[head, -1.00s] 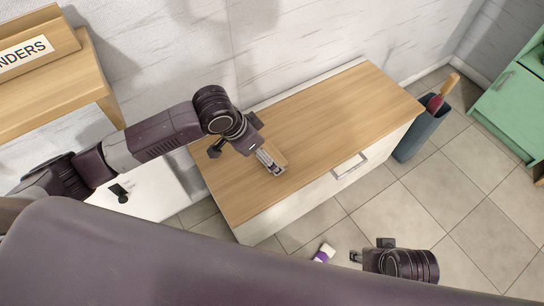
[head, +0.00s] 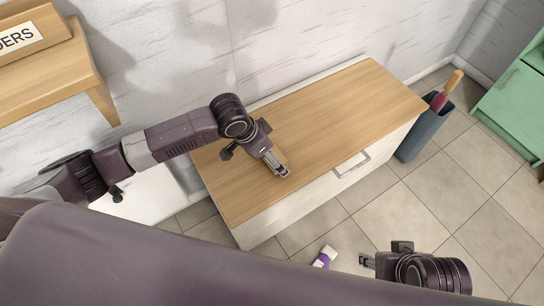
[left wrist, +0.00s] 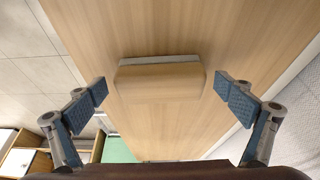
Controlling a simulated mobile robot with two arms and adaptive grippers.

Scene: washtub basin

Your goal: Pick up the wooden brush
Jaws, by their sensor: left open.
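The wooden brush (left wrist: 160,84) lies on the wooden top of a low cabinet, a pale wood block with a grey strip along its far edge in the left wrist view. In the head view only a small part of the brush (head: 281,156) shows beside my left gripper (head: 281,171), which hides the rest. My left gripper is open above the cabinet top, with the brush in view between its spread blue-padded fingers, apart from both. My right gripper (head: 367,261) is at the lower right, away from the cabinet; its finger opening is unclear.
The cabinet top (head: 340,110) is otherwise clear. A purple-and-white bottle (head: 325,256) is in front of the cabinet. A dark bin (head: 424,130) with a wooden-handled item stands right of it, and a green cabinet (head: 515,105) farther right. A wooden shelf (head: 50,75) is at upper left.

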